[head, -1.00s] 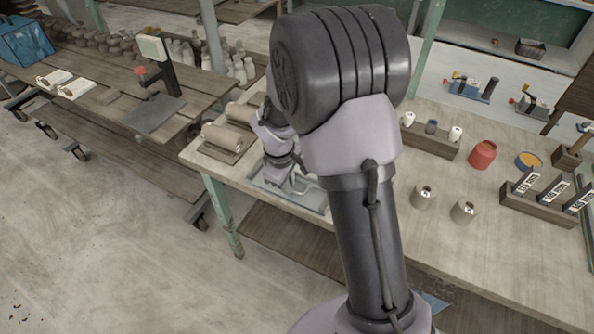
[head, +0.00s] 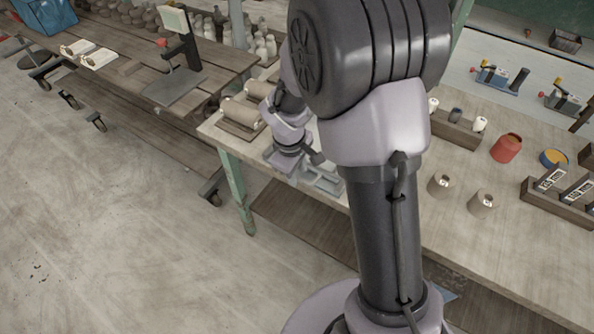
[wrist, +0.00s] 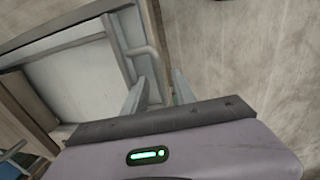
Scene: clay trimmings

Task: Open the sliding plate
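The sliding plate (wrist: 78,82) is a pale flat panel inside a grey frame, on the left in the wrist view. A grey bent bar handle (wrist: 143,50) stands at its right side. My gripper (wrist: 158,92) has its two fingers apart, with the handle's lower end close to or between them; whether they touch it I cannot tell. In the head view the grey frame (head: 326,182) lies at the table's front edge, partly hidden by my arm. My gripper is low beside it there, its fingers hard to make out.
The wooden table (head: 400,205) holds brown rolls (head: 240,112) on the left and two small pots (head: 440,184), a red jar (head: 506,148) and a block of labelled pieces (head: 557,193) on the right. Open floor (head: 110,240) lies left.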

